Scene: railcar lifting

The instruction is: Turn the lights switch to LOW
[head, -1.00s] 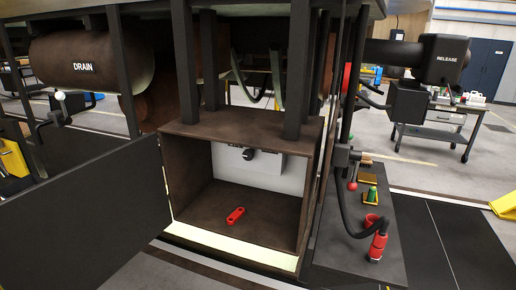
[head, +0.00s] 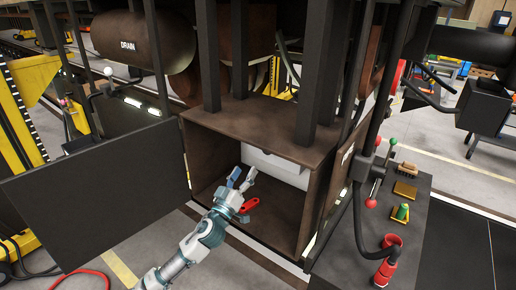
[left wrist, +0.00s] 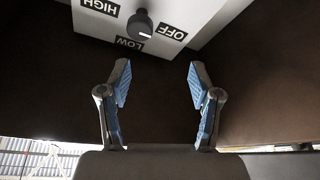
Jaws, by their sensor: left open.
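The lights switch is a dark round knob (left wrist: 139,22) on a white panel (left wrist: 195,18) with HIGH, LOW and OFF labels. These labels appear upside down in the left wrist view. A white mark on the knob faces the LOW and OFF side; I cannot tell which one it points at. My left gripper (left wrist: 158,83) is open and empty, short of the panel, with the knob beyond its fingertips. In the head view my left gripper (head: 242,179) is at the open front of the brown box; it hides the knob, and part of the white panel (head: 280,168) shows behind.
The brown box (head: 250,125) has its dark door (head: 100,190) swung open to the left. A red part (head: 250,204) lies on the box floor, close to my gripper. Dark posts stand on top. A side shelf (head: 405,225) at right holds several small items and a hose.

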